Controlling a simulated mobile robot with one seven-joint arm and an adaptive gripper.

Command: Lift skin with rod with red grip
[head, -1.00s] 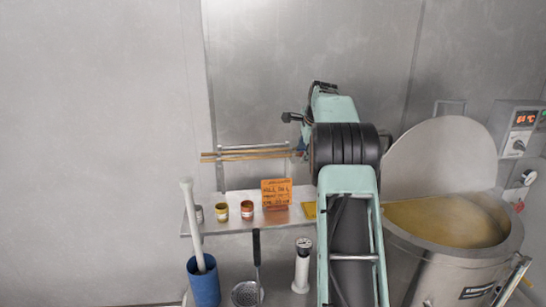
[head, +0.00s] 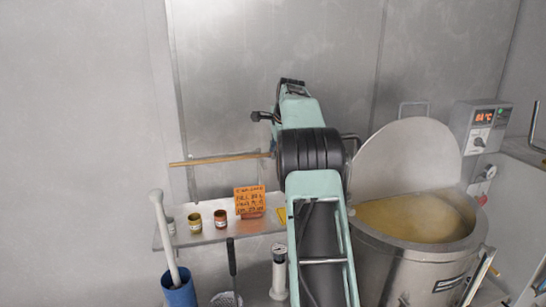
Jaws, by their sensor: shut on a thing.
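A thin tan rod (head: 220,160) stands out level to the left from behind the arm, above the shelf. My gripper (head: 273,150) is at its right end, shut on it. The fingers are mostly hidden behind my arm's dark wrist. The red grip cannot be made out. The skin (head: 415,220) is a pale yellow surface inside the round steel vat (head: 412,270) at the right, partly veiled by steam. The rod is well to the left of the vat and above its rim level.
The vat's round lid (head: 405,165) stands raised behind it. A control box (head: 480,127) is on the right. Below the rod, a narrow shelf (head: 205,237) holds small jars (head: 221,219) and an orange sign (head: 250,201). A blue container (head: 180,290) with a white stick stands lower left.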

